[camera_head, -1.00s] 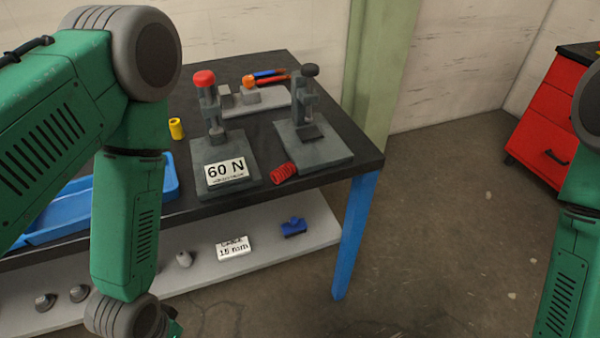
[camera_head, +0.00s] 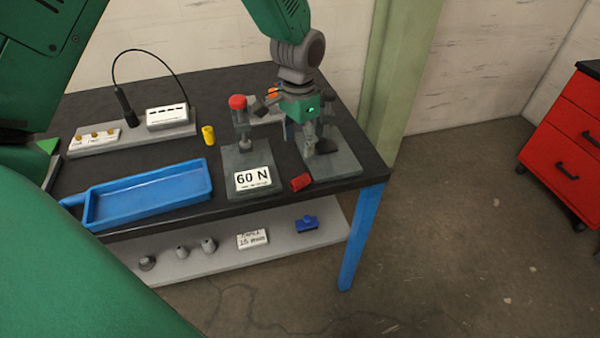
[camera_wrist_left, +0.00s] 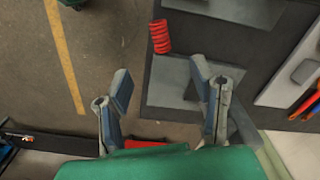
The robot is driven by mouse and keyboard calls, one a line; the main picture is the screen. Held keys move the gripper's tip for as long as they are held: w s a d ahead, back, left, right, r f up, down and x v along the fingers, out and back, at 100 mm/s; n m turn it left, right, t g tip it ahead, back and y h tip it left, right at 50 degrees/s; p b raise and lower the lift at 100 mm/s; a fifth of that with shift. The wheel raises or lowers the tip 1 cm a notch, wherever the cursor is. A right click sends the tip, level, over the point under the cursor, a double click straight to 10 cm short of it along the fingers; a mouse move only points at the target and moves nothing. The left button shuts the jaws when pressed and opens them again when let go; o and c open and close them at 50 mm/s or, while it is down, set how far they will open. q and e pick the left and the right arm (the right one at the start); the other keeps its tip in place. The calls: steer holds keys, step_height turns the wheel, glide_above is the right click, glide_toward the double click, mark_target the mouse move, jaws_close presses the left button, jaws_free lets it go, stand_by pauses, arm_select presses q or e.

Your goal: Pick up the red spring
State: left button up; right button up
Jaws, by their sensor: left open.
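The red spring (camera_head: 300,182) lies on its side on the black tabletop near the front edge, between the two grey press stands. It also shows in the left wrist view (camera_wrist_left: 160,36), ahead of the fingers, apart from them. My left gripper (camera_head: 311,138) points down in front of the right press stand, above and behind the spring. In the left wrist view my left gripper (camera_wrist_left: 161,84) has its two fingers spread wide, with nothing between them. My right gripper is out of view.
The left press stand (camera_head: 246,158) has a red knob and a "60 N" sign. The right press stand (camera_head: 340,158) is partly hidden by my gripper. A yellow cylinder (camera_head: 208,134), a blue tray (camera_head: 150,191) and a red cabinet (camera_head: 567,138) are nearby.

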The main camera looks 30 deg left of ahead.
arm_select(q)
glide_above(301, 178)
step_height(301, 178, down, 7)
steer(key=shift+s+d, duration=0.15)
steer(key=shift+a+f+p, duration=0.25)
steer(key=shift+f+p, duration=0.05)
steer(key=shift+f, duration=0.6)
step_height(301, 178, down, 5)
steer(key=shift+r+p, duration=0.2)
steer(key=shift+p, duration=0.2)
steer(key=shift+d+r, duration=0.1)
jaws_close()
